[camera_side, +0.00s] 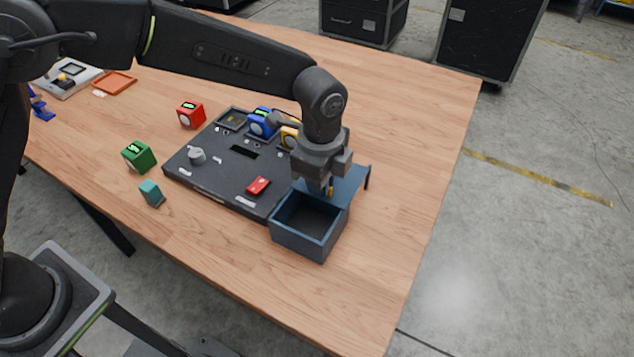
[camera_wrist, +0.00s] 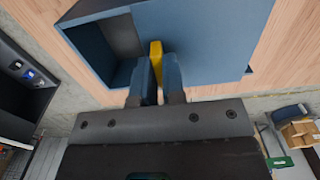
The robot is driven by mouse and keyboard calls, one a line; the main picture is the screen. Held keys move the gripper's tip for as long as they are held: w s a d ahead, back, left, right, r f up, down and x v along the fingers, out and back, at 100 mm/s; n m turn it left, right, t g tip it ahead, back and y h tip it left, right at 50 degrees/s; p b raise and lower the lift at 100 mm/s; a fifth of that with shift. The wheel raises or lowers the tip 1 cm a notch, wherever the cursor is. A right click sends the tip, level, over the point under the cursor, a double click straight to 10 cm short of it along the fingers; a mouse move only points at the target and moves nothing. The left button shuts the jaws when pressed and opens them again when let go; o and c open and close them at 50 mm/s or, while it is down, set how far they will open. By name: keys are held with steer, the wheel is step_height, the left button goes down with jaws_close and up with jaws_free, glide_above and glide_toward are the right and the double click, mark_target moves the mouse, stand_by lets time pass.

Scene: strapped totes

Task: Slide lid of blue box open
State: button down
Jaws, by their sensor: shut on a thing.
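The blue box (camera_side: 310,239) stands at the right end of the black board, with its dark, empty-looking interior largely uncovered. Its flat blue lid (camera_side: 350,181) extends from the back of the box, away from the opening. In the wrist view the lid (camera_wrist: 215,40) is a wide blue panel, with part of the open box (camera_wrist: 92,42) to its left. My gripper (camera_side: 327,191) is over the lid's near part. Its fingers (camera_wrist: 158,78) are shut on the yellow handle (camera_wrist: 156,52) of the lid. The handle is mostly hidden in the side view.
The black board (camera_side: 225,165) holds a knob (camera_side: 197,155), a red switch (camera_side: 258,186), a blue cube (camera_side: 263,122) and a yellow cube (camera_side: 290,137). Red (camera_side: 191,115), green (camera_side: 139,156) and teal (camera_side: 151,193) blocks lie left of it. The table right of the box is clear.

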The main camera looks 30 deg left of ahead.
steer(key=c, duration=1.2)
jaws_free()
steer(key=shift+r, duration=0.1)
step_height(320, 180, up, 14)
steer(key=s+a+r+n+t, duration=0.1)
steer(key=s+a+r+n, duration=0.25)
steer(key=a, duration=0.35)
steer(key=s+a+r+n+t, duration=0.1)
steer(key=s+a+r+n, duration=0.3)
steer(key=a, duration=0.3)
steer(key=s+a+f+n+t, duration=0.3)
steer(key=s+a+f+n, duration=0.3)
steer(key=s+a+n, duration=0.4)
steer(key=s, duration=0.3)
steer(key=shift+a+t, duration=0.3)
steer(key=shift+a, duration=0.05)
